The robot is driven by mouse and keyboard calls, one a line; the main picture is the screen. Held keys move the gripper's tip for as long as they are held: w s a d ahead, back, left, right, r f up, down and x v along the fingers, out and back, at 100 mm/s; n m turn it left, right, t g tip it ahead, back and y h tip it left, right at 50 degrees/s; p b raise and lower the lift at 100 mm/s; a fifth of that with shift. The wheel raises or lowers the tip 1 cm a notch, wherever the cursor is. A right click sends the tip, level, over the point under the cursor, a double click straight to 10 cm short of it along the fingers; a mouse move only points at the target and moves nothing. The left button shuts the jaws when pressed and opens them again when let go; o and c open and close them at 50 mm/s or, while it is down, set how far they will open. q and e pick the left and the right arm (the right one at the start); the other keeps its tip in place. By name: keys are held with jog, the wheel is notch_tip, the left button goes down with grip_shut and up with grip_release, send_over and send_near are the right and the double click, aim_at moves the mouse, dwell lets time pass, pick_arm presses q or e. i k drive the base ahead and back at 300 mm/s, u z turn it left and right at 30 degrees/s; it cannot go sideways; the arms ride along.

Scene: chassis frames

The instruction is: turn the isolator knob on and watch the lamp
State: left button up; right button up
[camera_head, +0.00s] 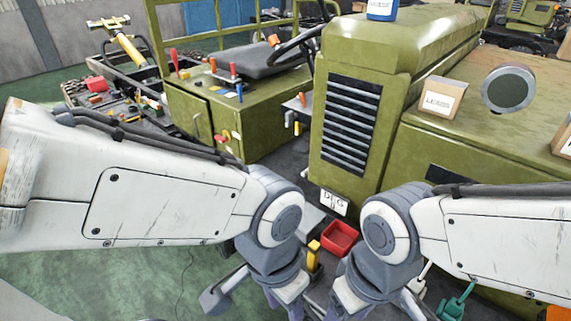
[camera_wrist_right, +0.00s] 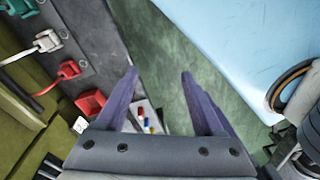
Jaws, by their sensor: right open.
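A red handle (camera_wrist_right: 68,69) sits on a grey plate in the right wrist view, beside white and teal handles; I cannot tell whether one of these is the isolator knob. An orange-red knob (camera_head: 221,138) is on the side of the green cabinet in the head view. A round dark disc with a grey rim (camera_head: 508,88) on the green hood may be the lamp; it looks unlit. My right gripper (camera_wrist_right: 158,73) is open and empty, apart from the handles. My left gripper (camera_head: 288,300) is at the bottom edge, its fingertips cut off.
A red tray (camera_head: 340,238) and a yellow upright piece (camera_head: 313,256) are between my wrists. Small boxes (camera_head: 440,97) stand on the hood. A seat and levers are at upper left, beside a tool cart (camera_head: 125,95).

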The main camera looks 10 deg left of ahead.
aim_at(222, 139)
jog(key=k, duration=1.1)
jog(key=u, duration=1.4)
jog(key=i, duration=1.55)
jog(key=z, duration=0.55)
jog(key=i, duration=0.65)
jog(key=z, duration=0.6)
